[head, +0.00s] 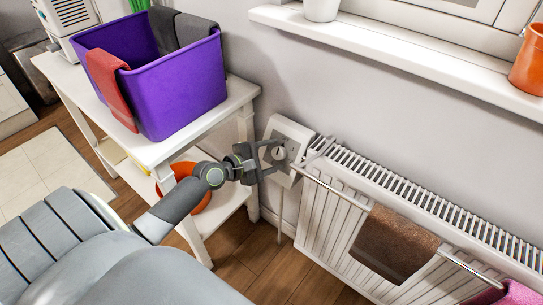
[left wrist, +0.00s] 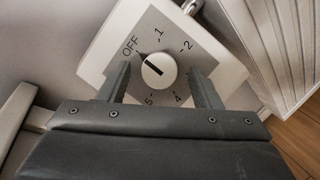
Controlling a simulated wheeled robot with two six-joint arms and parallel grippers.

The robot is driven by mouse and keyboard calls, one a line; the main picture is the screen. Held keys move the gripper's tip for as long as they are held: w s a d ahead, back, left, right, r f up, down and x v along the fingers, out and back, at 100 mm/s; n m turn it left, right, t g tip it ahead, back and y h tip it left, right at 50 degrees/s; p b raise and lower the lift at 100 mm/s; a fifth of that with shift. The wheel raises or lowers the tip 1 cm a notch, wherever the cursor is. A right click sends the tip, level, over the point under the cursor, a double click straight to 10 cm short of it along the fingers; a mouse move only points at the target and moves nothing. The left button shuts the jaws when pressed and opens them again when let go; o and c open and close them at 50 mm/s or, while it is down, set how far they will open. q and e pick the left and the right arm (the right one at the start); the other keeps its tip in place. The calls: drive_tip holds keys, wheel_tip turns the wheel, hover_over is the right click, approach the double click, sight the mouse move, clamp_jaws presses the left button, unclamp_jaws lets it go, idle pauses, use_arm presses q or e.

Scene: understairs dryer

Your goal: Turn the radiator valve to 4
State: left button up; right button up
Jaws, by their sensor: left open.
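The radiator valve is a white box (head: 289,133) with a grey dial face at the left end of the radiator. In the left wrist view the dial plate (left wrist: 174,38) reads OFF, 1, 2, 4 and 5; the 3 is hidden, apparently behind the right finger. The round white knob (left wrist: 158,78) has a black bar, and a small dark pointer at its upper left faces OFF. My left gripper (head: 266,160) is in front of the dial, open. In the wrist view its fingers (left wrist: 159,70) stand either side of the knob, with visible gaps. My right gripper is out of view.
The white ribbed radiator (head: 335,215) carries a rail with a brown towel (head: 393,243) and a pink one (head: 520,294). A white table (head: 212,124) with a purple basket (head: 178,95) stands left of the valve. A windowsill (head: 400,60) juts out above the radiator.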

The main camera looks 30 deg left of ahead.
use_arm(q)
drive_tip(key=c, duration=1)
drive_tip(key=shift+w, duration=0.1)
